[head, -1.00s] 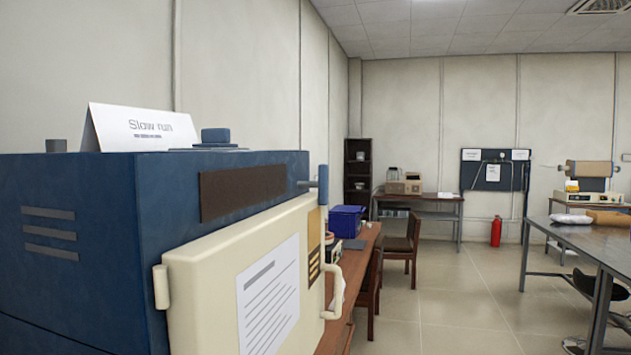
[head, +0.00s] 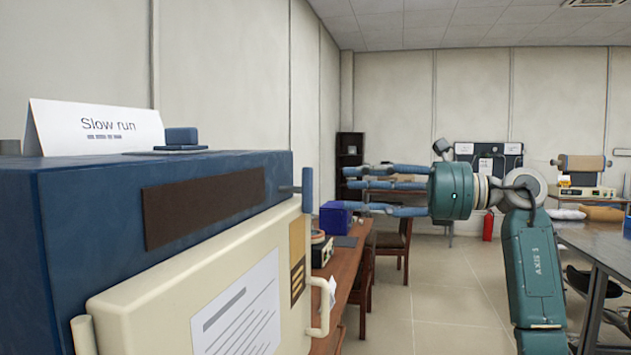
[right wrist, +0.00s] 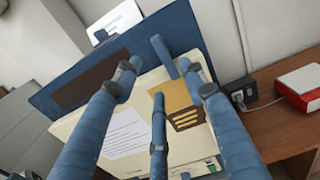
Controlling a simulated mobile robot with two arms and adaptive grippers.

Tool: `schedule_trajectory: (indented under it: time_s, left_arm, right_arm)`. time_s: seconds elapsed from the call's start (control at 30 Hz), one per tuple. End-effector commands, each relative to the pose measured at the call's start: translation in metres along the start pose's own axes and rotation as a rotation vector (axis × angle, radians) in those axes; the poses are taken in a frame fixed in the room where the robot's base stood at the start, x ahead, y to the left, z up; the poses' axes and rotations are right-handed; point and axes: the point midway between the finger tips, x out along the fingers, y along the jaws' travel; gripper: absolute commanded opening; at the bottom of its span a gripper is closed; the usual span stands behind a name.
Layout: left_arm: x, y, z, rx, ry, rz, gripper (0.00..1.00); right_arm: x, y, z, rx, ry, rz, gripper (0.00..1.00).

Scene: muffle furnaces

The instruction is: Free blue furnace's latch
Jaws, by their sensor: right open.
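The blue furnace (head: 90,195) fills the left of the head view, with a cream door (head: 150,290) carrying a paper sheet. Its blue latch (head: 307,190) is an upright bar at the door's upper right corner. In the right wrist view the latch (right wrist: 164,56) shows as a slanted bar beyond the fingers. My right gripper (head: 357,187) is open and empty, its three fingers pointing left toward the latch with a gap between. In the right wrist view my right gripper (right wrist: 163,92) has its fingers spread across the door's corner. My left gripper is not in view.
A "Slow run" card (head: 90,128) stands on the furnace. A cream door handle (head: 319,310) sits below the latch. A wooden bench (head: 345,285) runs behind, with a blue bin (head: 335,218). A metal table (head: 600,245) is at right; open floor lies between.

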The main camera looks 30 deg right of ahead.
Motion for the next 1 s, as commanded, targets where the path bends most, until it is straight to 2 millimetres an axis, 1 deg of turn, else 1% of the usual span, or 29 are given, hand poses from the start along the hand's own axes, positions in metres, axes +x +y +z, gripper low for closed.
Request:
schedule_trajectory:
  time_s: [0.03, 0.2, 0.3, 0.4, 0.53, 0.8, 0.97, 1.0]
  left_arm:
    - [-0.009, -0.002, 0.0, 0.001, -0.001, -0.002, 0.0]
    - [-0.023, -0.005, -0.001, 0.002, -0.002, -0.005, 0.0]
    - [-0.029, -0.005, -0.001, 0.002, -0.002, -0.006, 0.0]
    - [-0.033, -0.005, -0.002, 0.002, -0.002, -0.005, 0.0]
    - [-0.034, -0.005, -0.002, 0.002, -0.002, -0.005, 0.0]
    - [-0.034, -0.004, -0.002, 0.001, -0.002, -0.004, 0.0]
    - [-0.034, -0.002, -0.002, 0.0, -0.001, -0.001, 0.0]
    - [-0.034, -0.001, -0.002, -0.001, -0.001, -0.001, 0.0]
  right_arm:
    - [0.012, 0.001, 0.004, 0.003, 0.0, 0.006, 0.42]
    - [0.044, 0.001, 0.004, 0.004, -0.001, 0.005, 0.42]
    - [0.059, 0.0, 0.004, 0.005, -0.002, 0.004, 0.42]
    - [0.069, 0.0, 0.002, 0.004, -0.002, 0.003, 0.42]
    - [0.076, 0.0, 0.001, 0.004, -0.001, 0.002, 0.42]
    - [0.077, 0.0, -0.001, 0.004, -0.001, 0.002, 0.42]
    - [0.077, 0.0, 0.0, 0.005, -0.001, 0.001, 0.1]
    - [0.077, 0.0, 0.0, 0.005, -0.001, 0.001, 0.02]
